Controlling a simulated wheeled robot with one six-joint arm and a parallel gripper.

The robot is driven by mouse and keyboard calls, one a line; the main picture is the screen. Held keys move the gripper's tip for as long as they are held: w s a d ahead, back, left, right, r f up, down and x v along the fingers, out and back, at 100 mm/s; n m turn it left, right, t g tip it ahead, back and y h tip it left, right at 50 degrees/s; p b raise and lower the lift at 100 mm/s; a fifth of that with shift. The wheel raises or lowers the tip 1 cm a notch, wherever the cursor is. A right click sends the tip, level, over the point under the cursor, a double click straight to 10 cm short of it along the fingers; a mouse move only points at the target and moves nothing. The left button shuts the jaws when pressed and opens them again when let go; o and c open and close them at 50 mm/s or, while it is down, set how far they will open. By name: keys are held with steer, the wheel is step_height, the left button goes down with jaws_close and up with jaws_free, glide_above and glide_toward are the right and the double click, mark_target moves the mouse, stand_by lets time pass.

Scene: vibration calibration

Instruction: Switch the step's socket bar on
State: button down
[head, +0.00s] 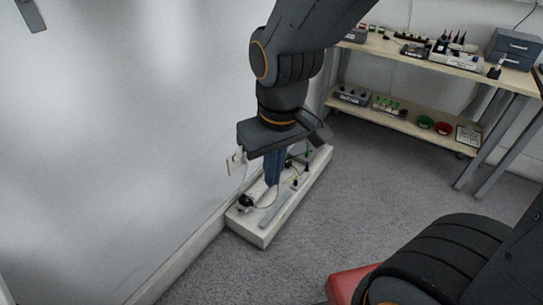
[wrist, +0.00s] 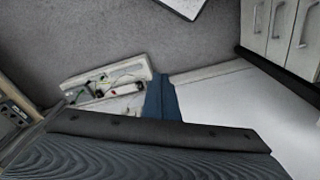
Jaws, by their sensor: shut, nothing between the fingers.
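The step (head: 262,237) is a long, low white block on the floor along the wall. It also shows in the wrist view (wrist: 146,66). A flat grey bar (head: 275,209) lies along its front side; I cannot tell whether this is the socket bar, and no switch can be made out. A small black device (head: 246,201) with a cable sits at its near end. My gripper (head: 272,183) points down over the step with its blue fingers shut and empty, hiding part of the middle. In the wrist view the fingers (wrist: 160,80) show beside the step.
A white wall outlet (head: 235,159) is on the wall just left of my gripper. A two-level workbench (head: 440,62) with tools, bowls and boxes stands at the back right. A red object (head: 345,283) lies at the front. The grey carpet right of the step is clear.

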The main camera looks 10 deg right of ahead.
steer(key=d+r+m+p, duration=0.1)
steer(key=d+r+p, duration=0.2)
steer(key=r+p, duration=0.4)
steer(key=s+d+r+m+p, duration=0.1)
steer(key=d+r+p, duration=0.3)
steer(key=r+p, duration=0.4)
steer(key=s+d+r+m+t+p, duration=0.1)
steer(key=d+r+p, duration=0.3)
steer(key=r+p, duration=0.4)
steer(key=shift+s+m+h+p, duration=0.3)
steer(key=shift+m+p, duration=0.2)
steer(key=shift+p, duration=0.1)
